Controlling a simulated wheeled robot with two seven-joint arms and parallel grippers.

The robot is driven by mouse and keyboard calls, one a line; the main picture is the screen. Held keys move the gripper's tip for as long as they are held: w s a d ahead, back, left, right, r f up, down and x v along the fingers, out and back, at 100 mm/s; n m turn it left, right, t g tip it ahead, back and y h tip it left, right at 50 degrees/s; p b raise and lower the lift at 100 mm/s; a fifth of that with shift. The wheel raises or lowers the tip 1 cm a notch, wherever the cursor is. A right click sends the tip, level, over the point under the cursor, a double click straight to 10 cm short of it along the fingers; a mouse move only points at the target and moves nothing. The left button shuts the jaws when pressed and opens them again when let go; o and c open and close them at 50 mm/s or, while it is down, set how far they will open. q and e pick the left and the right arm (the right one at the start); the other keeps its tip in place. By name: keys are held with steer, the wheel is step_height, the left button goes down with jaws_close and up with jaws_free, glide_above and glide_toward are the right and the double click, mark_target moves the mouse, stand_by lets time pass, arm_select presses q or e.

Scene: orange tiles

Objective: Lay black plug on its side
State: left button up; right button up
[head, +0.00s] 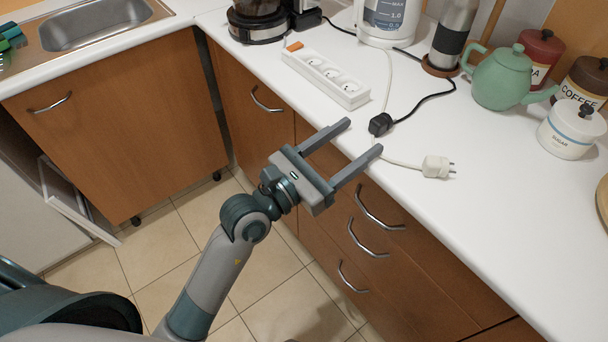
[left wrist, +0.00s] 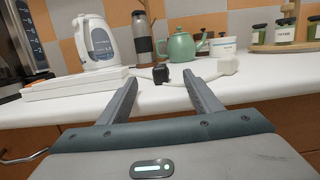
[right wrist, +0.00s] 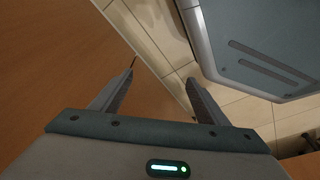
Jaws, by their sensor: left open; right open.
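The black plug (head: 380,124) stands on the white counter with its cable running back to the right; in the left wrist view the black plug (left wrist: 161,73) shows beyond and between the fingers. My left gripper (head: 364,138) is open and empty at the counter's front edge, its fingers pointing toward the black plug and apart from it. My left gripper's fingers also frame the left wrist view (left wrist: 163,88). My right gripper (right wrist: 160,82) is open and empty, away from the counter, facing a wooden surface and floor tiles. It is not in the head view.
A white plug (head: 437,167) lies right of the black plug. A white power strip (head: 325,78) lies to its left. A kettle (head: 388,22), steel flask (head: 453,35), green teapot (head: 503,78) and sugar jar (head: 572,130) stand behind.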

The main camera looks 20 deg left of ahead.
arm_select(q)
steer(key=v, duration=1.1)
steer(key=shift+s+a, duration=0.25)
steer(key=shift+s, duration=0.1)
arm_select(e)
steer(key=shift+w+a+r, duration=0.1)
steer(key=shift+w+r, duration=0.1)
steer(key=shift+r, duration=0.25)
steer(key=shift+w+r, duration=0.15)
steer(key=shift+r, duration=0.3)
arm_select(q)
steer(key=shift+f, duration=0.1)
